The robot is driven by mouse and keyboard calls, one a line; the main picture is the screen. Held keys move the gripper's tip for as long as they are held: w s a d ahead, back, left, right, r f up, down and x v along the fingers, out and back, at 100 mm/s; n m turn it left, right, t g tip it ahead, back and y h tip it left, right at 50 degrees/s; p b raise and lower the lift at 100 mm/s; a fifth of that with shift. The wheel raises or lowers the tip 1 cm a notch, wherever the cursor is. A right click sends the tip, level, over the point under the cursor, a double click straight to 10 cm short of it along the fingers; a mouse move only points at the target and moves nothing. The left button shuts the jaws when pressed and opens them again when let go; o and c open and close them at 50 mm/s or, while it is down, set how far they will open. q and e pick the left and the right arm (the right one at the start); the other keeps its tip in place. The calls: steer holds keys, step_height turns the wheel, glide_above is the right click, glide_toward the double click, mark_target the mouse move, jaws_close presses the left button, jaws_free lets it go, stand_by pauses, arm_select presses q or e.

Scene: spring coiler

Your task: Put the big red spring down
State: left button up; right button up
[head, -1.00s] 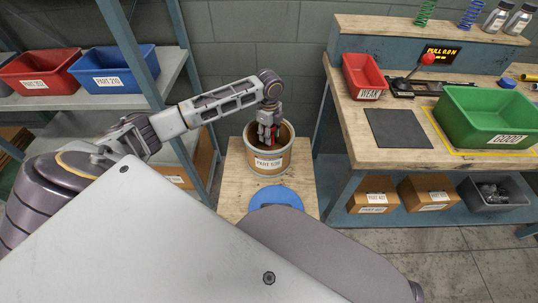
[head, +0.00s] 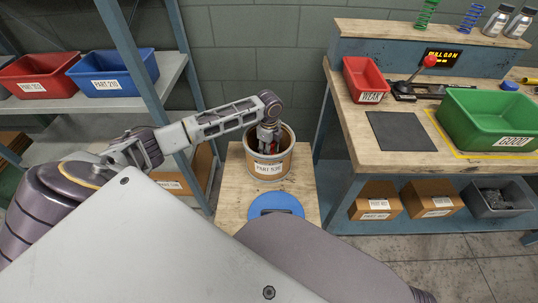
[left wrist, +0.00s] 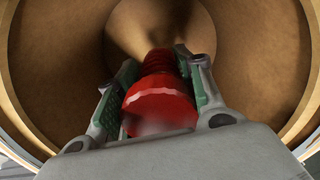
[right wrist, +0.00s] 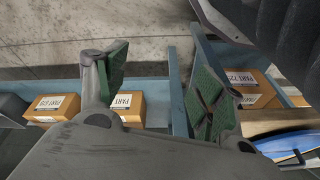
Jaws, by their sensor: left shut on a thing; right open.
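The big red spring (left wrist: 158,95) shows in the left wrist view between the green-padded fingers of my left gripper (left wrist: 158,88). The gripper is shut on it. Both are inside the round brown drum (head: 268,170), which stands on the small wooden table. In the head view my left gripper (head: 268,142) reaches down into the drum's mouth, and only a bit of red shows there. Whether the spring touches the drum's floor I cannot tell. My right gripper (right wrist: 155,90) is open and empty in the right wrist view, with floor and boxes beyond it.
A blue disc (head: 276,204) lies on the small table (head: 232,205) in front of the drum. A bench at right holds a red WEAK bin (head: 366,80), a dark mat (head: 400,131) and a green GOOD bin (head: 490,125). A shelf post (head: 134,65) stands left of the drum.

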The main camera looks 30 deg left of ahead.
arm_select(q)
step_height(320, 180, down, 3)
steer(key=shift+r+b, duration=0.1)
steer(key=shift+b, duration=0.35)
steer(key=shift+f, duration=0.25)
arm_select(e)
steer(key=shift+s+a+r, duration=0.1)
steer(key=shift+a+r, duration=0.1)
steer(key=shift+r, duration=0.8)
steer(key=shift+f, duration=0.1)
arm_select(q)
steer(key=o, duration=1.1)
steer(key=shift+f, duration=0.1)
steer(key=shift+o, duration=0.6)
arm_select(e)
steer(key=shift+w+f, duration=0.1)
steer(key=shift+w, duration=0.1)
